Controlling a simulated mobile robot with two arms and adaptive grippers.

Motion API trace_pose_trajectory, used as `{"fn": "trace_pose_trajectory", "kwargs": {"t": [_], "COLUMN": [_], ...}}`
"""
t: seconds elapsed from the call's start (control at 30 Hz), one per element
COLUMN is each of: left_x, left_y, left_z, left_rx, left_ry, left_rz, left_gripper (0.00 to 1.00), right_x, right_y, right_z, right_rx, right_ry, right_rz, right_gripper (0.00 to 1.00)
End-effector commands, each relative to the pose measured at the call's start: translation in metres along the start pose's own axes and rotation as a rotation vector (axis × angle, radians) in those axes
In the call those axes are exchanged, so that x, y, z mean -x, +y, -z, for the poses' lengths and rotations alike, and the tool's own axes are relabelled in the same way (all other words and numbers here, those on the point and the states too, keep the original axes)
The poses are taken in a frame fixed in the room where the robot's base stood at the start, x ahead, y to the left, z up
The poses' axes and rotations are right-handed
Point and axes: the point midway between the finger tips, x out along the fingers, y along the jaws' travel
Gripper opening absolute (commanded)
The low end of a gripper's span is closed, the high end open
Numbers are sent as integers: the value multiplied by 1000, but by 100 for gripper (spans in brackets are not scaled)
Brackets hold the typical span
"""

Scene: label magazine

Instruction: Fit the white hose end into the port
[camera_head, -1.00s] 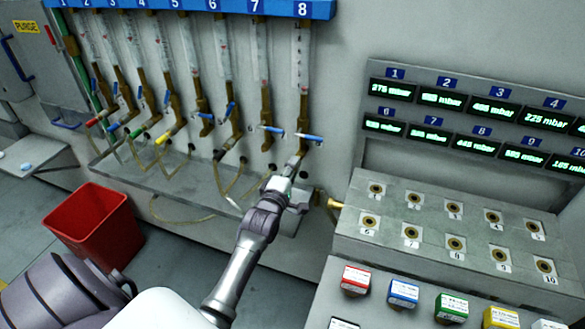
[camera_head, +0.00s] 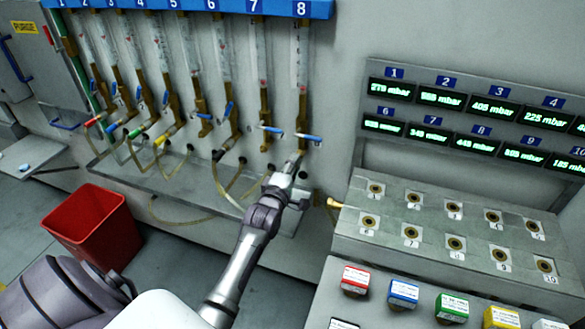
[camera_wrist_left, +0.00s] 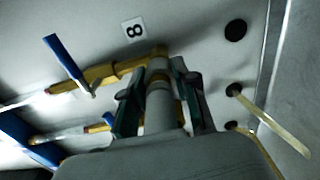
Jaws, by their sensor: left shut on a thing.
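My left gripper (camera_head: 294,164) is at the lower end of flow tube 8, in front of the grey panel. In the left wrist view its fingers (camera_wrist_left: 158,95) are shut around a pale grey-white cylindrical piece, the hose end (camera_wrist_left: 158,108). The hose end points at the brass fitting (camera_wrist_left: 128,68) below the number 8 label. Its tip overlaps the brass in the picture; I cannot tell whether it is seated or only close. The rest of the hose is hidden by the gripper. My right gripper is not in view.
A blue-handled valve (camera_head: 309,137) sits just above my gripper. A brass nozzle (camera_head: 333,203) sticks out to the right, beside the numbered port block (camera_head: 385,242). Yellowish hoses (camera_head: 235,183) hang at left over a metal tray. A red bin (camera_head: 92,225) stands on the floor.

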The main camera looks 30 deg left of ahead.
Motion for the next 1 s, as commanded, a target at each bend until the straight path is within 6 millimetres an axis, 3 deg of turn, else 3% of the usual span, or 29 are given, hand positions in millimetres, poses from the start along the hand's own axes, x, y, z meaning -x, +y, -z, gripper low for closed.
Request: {"fn": "trace_pose_trajectory", "kwargs": {"t": [0.4, 0.43, 0.6, 1.0], "left_x": [-11, -11, -10, -2], "left_y": [1, 1, 1, -1], "left_z": [0, 0, 0, 0], "left_rx": [0, 0, 0, 2], "left_ry": [0, 0, 0, 0], "left_rz": [-2, -2, -1, 1], "left_gripper": [0, 32, 58, 58], "right_x": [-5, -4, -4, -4], "right_y": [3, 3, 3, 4], "right_z": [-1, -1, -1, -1], "right_rx": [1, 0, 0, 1], "right_ry": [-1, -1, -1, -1], "right_rz": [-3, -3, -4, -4], "right_gripper": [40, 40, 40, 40]}}
